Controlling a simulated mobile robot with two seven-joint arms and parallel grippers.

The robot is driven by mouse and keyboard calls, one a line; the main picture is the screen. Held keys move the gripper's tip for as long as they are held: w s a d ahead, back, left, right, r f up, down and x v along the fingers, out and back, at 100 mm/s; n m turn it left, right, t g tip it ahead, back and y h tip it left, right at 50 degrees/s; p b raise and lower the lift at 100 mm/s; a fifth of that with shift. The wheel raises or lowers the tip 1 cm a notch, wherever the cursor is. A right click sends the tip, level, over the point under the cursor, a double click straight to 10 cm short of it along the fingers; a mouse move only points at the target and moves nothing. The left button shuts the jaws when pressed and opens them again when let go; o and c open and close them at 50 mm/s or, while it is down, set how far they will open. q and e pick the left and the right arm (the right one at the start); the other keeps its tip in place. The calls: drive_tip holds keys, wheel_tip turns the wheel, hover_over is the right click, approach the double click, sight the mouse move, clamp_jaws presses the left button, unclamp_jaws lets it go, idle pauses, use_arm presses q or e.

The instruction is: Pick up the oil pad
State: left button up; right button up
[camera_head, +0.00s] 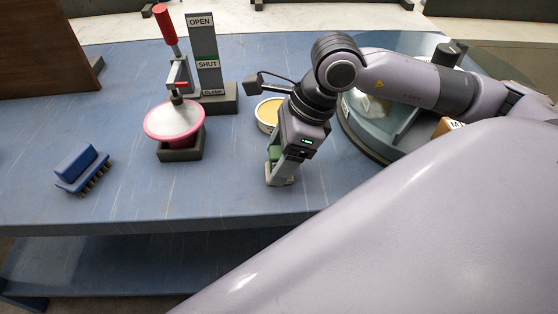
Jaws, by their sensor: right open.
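My right gripper (281,180) points down, open, with its fingertips at or just above the blue table, right of the middle. A small green thing (274,154) shows at the gripper's left side, partly hidden by it; it may be the oil pad, but I cannot tell whether it is between the fingers. A round tin with a yellow top (268,112) stands just behind and left of the gripper, partly hidden by the arm. My left gripper is not in view.
A blue brush (80,168) lies at left. A round compartmented tray (354,133) is behind my right arm. The front-middle table is clear.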

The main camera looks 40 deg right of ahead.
sight(279, 151)
drive_tip(key=shift+f, duration=0.15)
drive_tip(key=c, duration=1.1)
drive_tip(key=shift+o, duration=0.2)
wheel_tip(279, 151, up, 20)
drive_tip(key=p, duration=0.2)
drive_tip(key=o, duration=0.5)
drive_tip(key=c, duration=0.4)
